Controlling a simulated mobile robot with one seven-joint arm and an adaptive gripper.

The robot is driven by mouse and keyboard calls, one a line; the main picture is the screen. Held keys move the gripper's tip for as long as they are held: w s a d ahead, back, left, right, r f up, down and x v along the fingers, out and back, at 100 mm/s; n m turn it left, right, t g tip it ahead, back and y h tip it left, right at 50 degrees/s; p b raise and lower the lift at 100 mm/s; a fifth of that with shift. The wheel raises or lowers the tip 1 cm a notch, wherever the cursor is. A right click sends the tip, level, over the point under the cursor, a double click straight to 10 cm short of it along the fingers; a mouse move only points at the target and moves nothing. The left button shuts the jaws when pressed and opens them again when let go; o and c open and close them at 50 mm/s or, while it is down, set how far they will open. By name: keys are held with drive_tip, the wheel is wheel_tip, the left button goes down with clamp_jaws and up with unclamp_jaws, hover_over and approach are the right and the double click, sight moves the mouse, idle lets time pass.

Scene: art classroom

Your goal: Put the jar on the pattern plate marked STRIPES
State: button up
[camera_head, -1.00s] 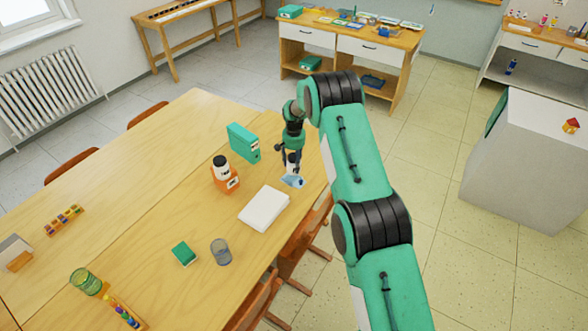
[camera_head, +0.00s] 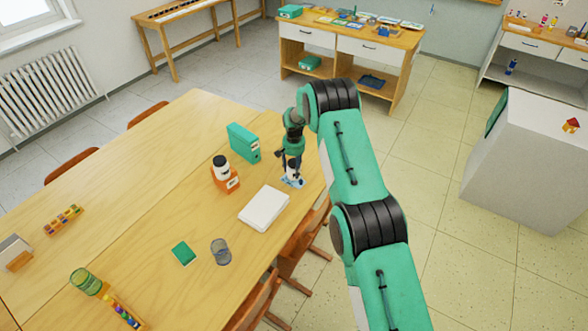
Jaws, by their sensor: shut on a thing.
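My gripper (camera_head: 290,158) is at the far right part of the big wooden table, pointing down. It is shut on a small white jar (camera_head: 293,171) with dark parts, which the fingers partly hide. The jar is upright, right over a small blue-and-white patterned plate (camera_head: 298,184) near the table's right edge. I cannot tell whether the jar's base touches the plate. No STRIPES marking is readable at this size. Another white jar with a black lid (camera_head: 221,164) stands left of my gripper, at an orange holder with a white label (camera_head: 232,184).
A green box (camera_head: 243,142) stands just left of my gripper. A white book (camera_head: 264,207) lies in front of it. A green block (camera_head: 183,253), a grey glass (camera_head: 221,251) and a green glass (camera_head: 86,281) are nearer. Chairs (camera_head: 295,247) line the right edge.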

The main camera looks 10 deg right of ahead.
drive_tip(key=shift+f+b, duration=0.4)
drive_tip(key=shift+f, duration=0.15)
drive_tip(key=o, duration=1.5)
drive_tip(key=shift+c, duration=0.2)
drive_tip(key=shift+r, duration=0.15)
drive_tip(key=shift+r+p, duration=0.6)
drive_tip(key=shift+r, duration=0.15)
wheel_tip(320, 180, up, 12)
drive_tip(key=shift+f, duration=0.25)
